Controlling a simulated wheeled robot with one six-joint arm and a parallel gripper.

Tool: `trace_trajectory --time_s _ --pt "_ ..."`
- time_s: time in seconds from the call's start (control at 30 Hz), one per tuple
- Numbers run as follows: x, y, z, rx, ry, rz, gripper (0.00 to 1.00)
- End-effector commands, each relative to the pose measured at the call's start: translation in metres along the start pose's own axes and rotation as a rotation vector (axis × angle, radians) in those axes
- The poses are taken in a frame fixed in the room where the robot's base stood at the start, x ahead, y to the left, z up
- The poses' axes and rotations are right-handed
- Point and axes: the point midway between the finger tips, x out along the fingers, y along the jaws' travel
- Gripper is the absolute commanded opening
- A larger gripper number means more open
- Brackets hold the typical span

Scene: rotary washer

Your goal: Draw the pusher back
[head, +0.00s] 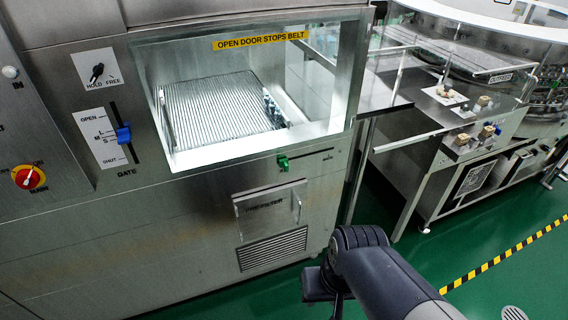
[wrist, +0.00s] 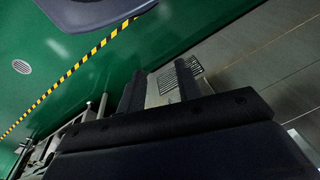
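No part in view is marked as the pusher, and I cannot tell surely which it is. A metal bar with an upright rod (head: 400,68) stands over the steel side table (head: 392,98) right of the washer. A green knob (head: 283,162) sits in a slot under the washer's window. My gripper (head: 325,285) is low in front of the washer in the head view, dark and partly hidden by my arm. In the wrist view my gripper (wrist: 160,88) has its two fingers apart with nothing between them. It is away from the table, bar and knob.
The washer (head: 180,240) has a belt (head: 218,105) behind its window, a blue gate slider (head: 123,134) and a red-yellow rotary switch (head: 28,178). A round glass-walled machine (head: 460,60) stands at right. Green floor (head: 480,240) with a striped line is clear.

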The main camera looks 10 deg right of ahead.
Motion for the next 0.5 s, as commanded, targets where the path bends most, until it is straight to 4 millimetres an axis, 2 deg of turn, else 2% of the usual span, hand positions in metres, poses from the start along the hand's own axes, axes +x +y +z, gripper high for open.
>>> trace_trajectory --time_s 0.07,0.17,0.27,0.3,0.5 --pt "0.007 0.003 -0.008 0.003 0.024 0.01 0.33" --pt "0.024 0.012 -0.035 0.01 0.102 0.038 0.33" --pt "0.046 0.024 -0.079 0.013 0.234 0.077 0.33" --pt "0.054 0.029 -0.099 0.01 0.296 0.092 0.33" --pt "0.085 0.048 -0.196 -0.023 0.606 0.133 0.33"
